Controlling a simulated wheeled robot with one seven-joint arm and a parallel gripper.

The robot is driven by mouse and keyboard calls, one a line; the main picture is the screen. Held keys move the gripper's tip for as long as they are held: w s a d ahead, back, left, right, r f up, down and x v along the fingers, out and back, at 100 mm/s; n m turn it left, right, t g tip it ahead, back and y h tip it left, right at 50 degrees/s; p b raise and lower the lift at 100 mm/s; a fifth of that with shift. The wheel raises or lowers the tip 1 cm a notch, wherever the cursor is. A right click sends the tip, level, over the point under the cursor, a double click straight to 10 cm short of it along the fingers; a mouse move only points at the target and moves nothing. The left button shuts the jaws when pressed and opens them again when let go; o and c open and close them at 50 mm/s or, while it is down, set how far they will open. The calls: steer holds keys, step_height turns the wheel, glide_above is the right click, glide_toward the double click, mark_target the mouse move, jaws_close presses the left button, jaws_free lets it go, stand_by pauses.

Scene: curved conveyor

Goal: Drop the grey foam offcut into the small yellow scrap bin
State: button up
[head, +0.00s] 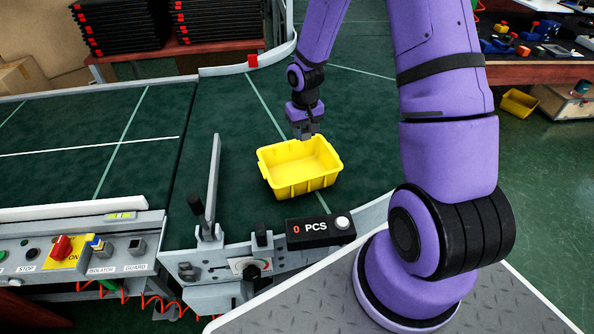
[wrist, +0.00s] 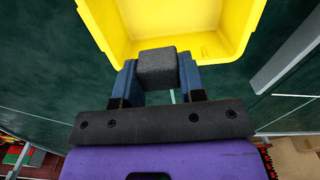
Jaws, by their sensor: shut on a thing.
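The yellow scrap bin (head: 300,182) stands empty on the dark green conveyor belt in the head view. It fills the top of the wrist view (wrist: 225,45). My gripper (head: 304,130) is at the bin's far side in the head view, pointing down. In the wrist view my gripper (wrist: 158,78) is shut on the grey foam offcut (wrist: 158,67), a dark grey block between the two blue fingers. The offcut overlaps the near wall of the bin in that view. I cannot tell whether it is over the opening or just outside it.
A control panel (head: 90,252) lies at left. Another yellow bin (head: 519,103) lies on the floor at right.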

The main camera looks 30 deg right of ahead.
mark_target(304, 139)
steer(key=shift+f, duration=1.65)
steer(key=o, duration=1)
steer(key=shift+r, duration=0.15)
step_height(304, 139, up, 10)
steer(key=shift+r, duration=0.25)
